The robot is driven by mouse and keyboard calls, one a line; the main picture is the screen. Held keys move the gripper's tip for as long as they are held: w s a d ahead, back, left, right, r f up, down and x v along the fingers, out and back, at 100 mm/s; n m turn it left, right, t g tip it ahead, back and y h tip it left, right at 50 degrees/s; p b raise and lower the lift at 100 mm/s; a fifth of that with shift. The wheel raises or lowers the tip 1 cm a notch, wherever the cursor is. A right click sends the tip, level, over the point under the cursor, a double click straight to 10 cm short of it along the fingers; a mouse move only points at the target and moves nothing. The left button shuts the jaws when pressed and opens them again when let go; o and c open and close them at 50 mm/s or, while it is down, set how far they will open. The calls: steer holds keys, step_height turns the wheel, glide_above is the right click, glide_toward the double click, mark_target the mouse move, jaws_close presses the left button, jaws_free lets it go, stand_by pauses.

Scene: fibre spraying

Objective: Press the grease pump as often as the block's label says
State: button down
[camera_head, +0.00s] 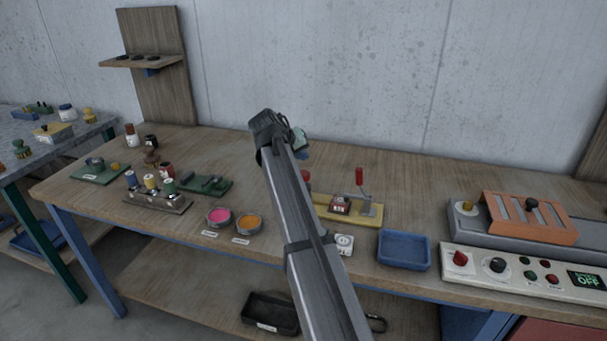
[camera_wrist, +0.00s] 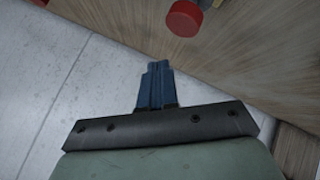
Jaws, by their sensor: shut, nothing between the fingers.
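My gripper (camera_wrist: 157,68) shows in the wrist view with its blue fingers shut together and nothing between them. In the head view my arm's end is raised over the back of the bench, and its fingers are mostly hidden. A red block (camera_head: 340,207) with a small label sits on a yellow fixture (camera_head: 365,219); the label is too small to read surely. A red knob (camera_head: 305,175), perhaps the grease pump's top, shows partly behind my arm. A round red cap (camera_wrist: 184,18) shows in the wrist view, apart from the fingers.
A red-handled lever (camera_head: 359,178) stands on the fixture. A white dial (camera_head: 344,243) and blue tray (camera_head: 404,250) lie in front and right. Pink (camera_head: 219,217) and orange (camera_head: 249,223) pots stand left. A control panel (camera_head: 520,272) is at right.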

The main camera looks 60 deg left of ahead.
mark_target(304, 172)
steer(key=shift+f, duration=1.5)
stand_by(0.9)
steer(key=shift+f, duration=0.35)
steer(key=shift+f, duration=1.2)
stand_by(1.5)
steer(key=shift+r, duration=1.6)
steer(key=shift+r, duration=2.5)
